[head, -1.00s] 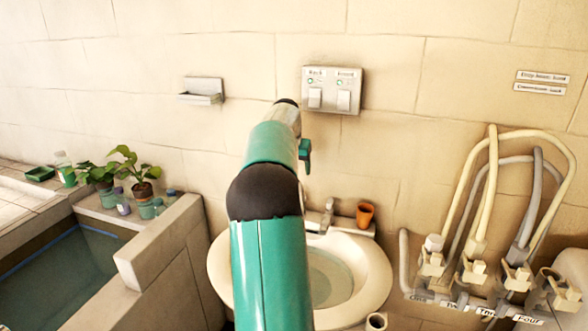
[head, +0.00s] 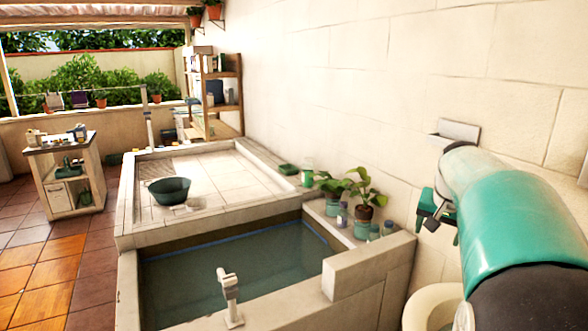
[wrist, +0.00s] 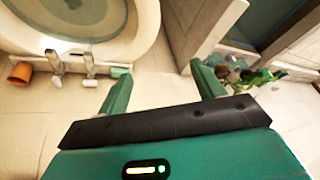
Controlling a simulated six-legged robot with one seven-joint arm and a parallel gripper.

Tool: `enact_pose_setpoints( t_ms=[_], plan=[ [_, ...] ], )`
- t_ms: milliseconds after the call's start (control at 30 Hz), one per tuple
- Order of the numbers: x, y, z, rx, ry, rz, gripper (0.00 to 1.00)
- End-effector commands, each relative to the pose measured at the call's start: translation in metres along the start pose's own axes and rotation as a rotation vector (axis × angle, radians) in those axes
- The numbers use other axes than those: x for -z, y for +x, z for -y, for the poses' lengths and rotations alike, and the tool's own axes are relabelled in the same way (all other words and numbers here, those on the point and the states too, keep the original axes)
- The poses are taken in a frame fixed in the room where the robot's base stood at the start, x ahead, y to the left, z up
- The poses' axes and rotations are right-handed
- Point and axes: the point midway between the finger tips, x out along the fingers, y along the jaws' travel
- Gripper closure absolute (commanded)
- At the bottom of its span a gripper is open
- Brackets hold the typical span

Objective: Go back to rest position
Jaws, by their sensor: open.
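My gripper (head: 437,212) is at the right of the head view, in front of the cream wall, with my teal arm bent behind it. In the wrist view its two green fingers (wrist: 160,70) stand wide apart with nothing between them. The white washbasin (head: 428,305) shows only in part at the lower right of the head view, partly hidden by my arm. It also shows at the upper left of the wrist view (wrist: 146,45), with taps (wrist: 88,64) on its ledge. An orange cup (wrist: 19,73) is beside the taps.
A stone tub of water (head: 240,265) has a low wall (head: 370,262) near my arm. Potted plants (head: 365,200) and small bottles stand on its ledge. A soap dish (head: 458,131) is on the wall. A tiled platform holds a green bowl (head: 170,190). Open floor (head: 50,270) lies left.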

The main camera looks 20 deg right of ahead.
Motion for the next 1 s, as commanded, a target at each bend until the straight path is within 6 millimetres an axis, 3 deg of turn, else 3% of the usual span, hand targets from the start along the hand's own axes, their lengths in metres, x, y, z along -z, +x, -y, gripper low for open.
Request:
enact_pose_setpoints(
  t_ms=[33,100,300,433,600,700,800,1000],
  plan=[
    [-0.024,-0.012,0.023,0.031,-0.057,-0.001,0.33],
    [-0.056,-0.025,0.047,0.066,-0.130,-0.002,0.33],
    [-0.155,-0.053,0.097,0.158,-0.346,-0.005,0.33],
    [-0.224,-0.065,0.113,0.211,-0.489,-0.010,0.33],
    [-0.308,-0.069,0.117,0.268,-0.672,-0.026,0.33],
    [-0.344,-0.067,0.113,0.291,-0.755,-0.035,0.33],
    [-0.366,-0.064,0.109,0.304,-0.805,-0.042,0.33],
    [-0.374,-0.061,0.107,0.308,-0.826,-0.043,0.33]
  ],
)
